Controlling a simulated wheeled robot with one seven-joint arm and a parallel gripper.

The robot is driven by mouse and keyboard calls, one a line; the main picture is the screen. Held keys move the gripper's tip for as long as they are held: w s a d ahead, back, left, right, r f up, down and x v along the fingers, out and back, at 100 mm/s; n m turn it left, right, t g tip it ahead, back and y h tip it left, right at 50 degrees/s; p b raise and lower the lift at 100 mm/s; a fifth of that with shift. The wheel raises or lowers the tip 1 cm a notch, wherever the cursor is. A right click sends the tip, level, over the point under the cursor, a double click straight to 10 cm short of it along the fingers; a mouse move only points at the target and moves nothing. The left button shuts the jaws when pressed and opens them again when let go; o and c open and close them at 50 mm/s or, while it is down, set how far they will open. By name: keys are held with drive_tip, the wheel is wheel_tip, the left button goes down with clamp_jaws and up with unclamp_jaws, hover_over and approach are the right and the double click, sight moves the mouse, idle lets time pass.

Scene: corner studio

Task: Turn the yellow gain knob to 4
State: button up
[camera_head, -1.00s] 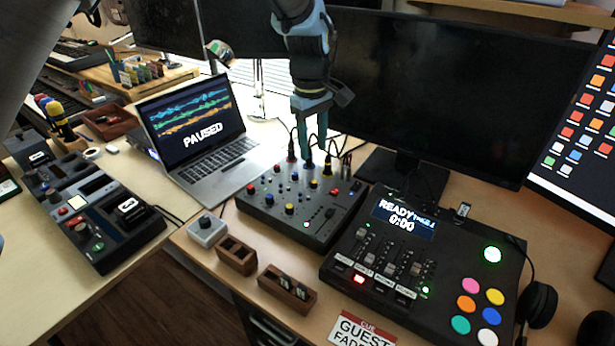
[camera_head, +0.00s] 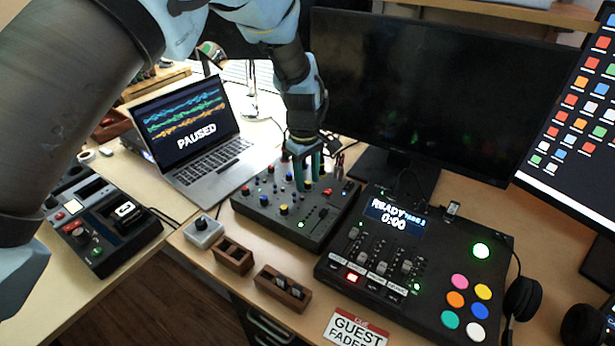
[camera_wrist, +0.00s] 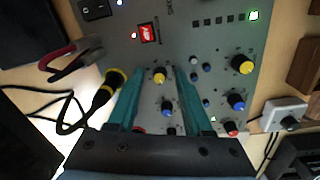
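The grey mixer (camera_head: 268,218) stands on the desk with several coloured knobs. My gripper (camera_head: 308,182) points down over its back part, with two teal fingers. Another yellow-capped knob (camera_wrist: 242,65) lies to the right, and one shows near the mixer's front in the head view (camera_head: 284,209). No readable label shows which is the gain knob, and its setting cannot be read.
A black and yellow cable plug (camera_wrist: 107,88) stands close beside the left finger. The laptop (camera_head: 187,126) reads PAUSED. A large monitor (camera_head: 430,90) stands behind. A black console (camera_head: 425,255) is right of the mixer; a small grey knob box (camera_head: 203,232) and wooden holders (camera_head: 233,256) sit in front.

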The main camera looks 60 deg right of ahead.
clamp_jaws()
drive_tip(key=shift+m, duration=0.4)
drive_tip(key=m+b, duration=0.1)
drive_tip(key=m, duration=0.1)
drive_tip(key=shift+m, duration=0.3)
drive_tip(key=m+b, duration=0.1)
drive_tip(key=m, duration=0.3)
drive_tip(key=shift+w+m, duration=0.1)
drive_tip(key=shift+m, duration=0.2)
drive_tip(key=m, duration=0.4)
drive_tip(key=shift+d+m+b, duration=0.1)
drive_tip(key=shift+m+b, duration=0.2)
drive_tip(key=shift+b, duration=0.1)
drive_tip(key=shift+m+y, duration=0.3)
drive_tip(key=shift+m, duration=1.5)
drive_tip(key=shift+o, duration=0.4)
unclamp_jaws()
